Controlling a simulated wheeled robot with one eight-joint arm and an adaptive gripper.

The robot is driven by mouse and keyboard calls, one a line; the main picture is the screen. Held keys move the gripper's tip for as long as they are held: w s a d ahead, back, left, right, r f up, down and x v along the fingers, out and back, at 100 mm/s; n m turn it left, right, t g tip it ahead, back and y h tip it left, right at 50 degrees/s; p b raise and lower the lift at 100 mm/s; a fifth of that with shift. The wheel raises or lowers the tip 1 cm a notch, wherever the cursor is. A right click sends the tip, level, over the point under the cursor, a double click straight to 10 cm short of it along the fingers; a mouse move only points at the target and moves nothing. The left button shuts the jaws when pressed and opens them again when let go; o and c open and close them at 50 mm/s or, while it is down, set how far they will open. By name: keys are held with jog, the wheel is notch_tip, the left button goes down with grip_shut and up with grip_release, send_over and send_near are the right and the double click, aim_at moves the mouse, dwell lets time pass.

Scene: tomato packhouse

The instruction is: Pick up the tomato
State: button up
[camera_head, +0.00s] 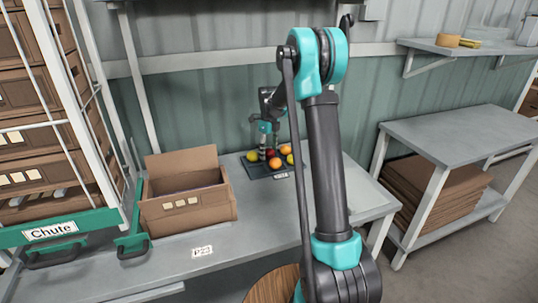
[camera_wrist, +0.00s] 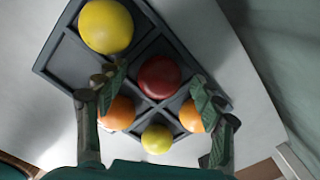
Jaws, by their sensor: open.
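A red round fruit, which looks like the tomato (camera_wrist: 159,77), sits in a compartment of a dark divided tray (camera_wrist: 72,62). In the wrist view, a large yellow fruit (camera_wrist: 105,26) lies up and left of it, two orange fruits (camera_wrist: 117,113) (camera_wrist: 192,115) lie below it on either side, and a small yellow fruit (camera_wrist: 156,139) lies at the bottom. My gripper (camera_wrist: 157,92) is open and empty, its fingers spread on either side of the red fruit in the picture. The fingers partly hide both orange fruits. In the head view my gripper (camera_head: 264,152) is over the tray.
An open cardboard box (camera_head: 187,208) stands on the grey bench (camera_head: 240,240) left of the tray. A rack of boxes marked Chute (camera_head: 52,231) stands at far left. The wall is close behind the tray. The bench front is mostly clear.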

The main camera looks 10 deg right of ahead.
jog(key=shift+c, duration=0.6)
jog(key=c, duration=0.8)
